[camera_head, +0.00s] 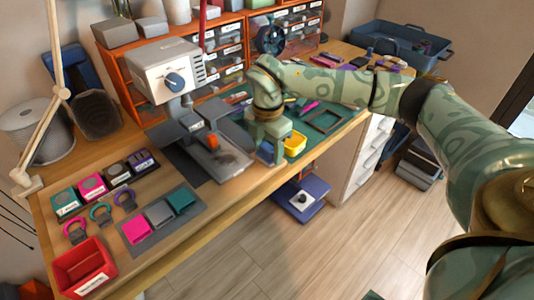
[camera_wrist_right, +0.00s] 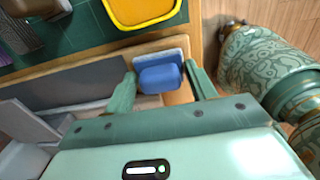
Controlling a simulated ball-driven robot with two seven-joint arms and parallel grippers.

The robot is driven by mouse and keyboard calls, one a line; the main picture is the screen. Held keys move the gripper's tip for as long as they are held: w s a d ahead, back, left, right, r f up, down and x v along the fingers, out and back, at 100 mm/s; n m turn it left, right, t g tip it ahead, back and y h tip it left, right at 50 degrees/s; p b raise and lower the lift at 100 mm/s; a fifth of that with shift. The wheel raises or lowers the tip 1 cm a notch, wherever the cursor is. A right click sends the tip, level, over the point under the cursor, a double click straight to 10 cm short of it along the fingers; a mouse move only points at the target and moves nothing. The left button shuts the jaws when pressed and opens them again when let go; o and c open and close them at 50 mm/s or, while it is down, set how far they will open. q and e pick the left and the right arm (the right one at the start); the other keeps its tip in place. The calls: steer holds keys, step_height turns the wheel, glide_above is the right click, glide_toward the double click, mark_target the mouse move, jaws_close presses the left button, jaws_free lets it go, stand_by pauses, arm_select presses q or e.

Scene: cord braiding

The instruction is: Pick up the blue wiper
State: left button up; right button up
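The blue wiper (camera_wrist_right: 160,78), a blue block on a paler blue pad, lies at the wooden table edge in the right wrist view. A bit of blue that looks like it shows below my right gripper (camera_head: 266,148) in the head view. In the wrist view my right gripper (camera_wrist_right: 160,82) has its fingers apart, one on each side of the wiper. I see no clear grip on it; whether a fingertip touches its side is hard to tell. My left gripper is not in view.
A yellow tray (camera_head: 295,144) stands right beside the gripper on the green mat. A grey machine (camera_head: 168,72) with its dark base is to the left. An empty frame (camera_head: 325,121) lies to the right. The floor (camera_head: 260,240) in front of the table is mostly clear.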

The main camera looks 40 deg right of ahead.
mark_target(268, 147)
steer(key=shift+c, duration=1.4)
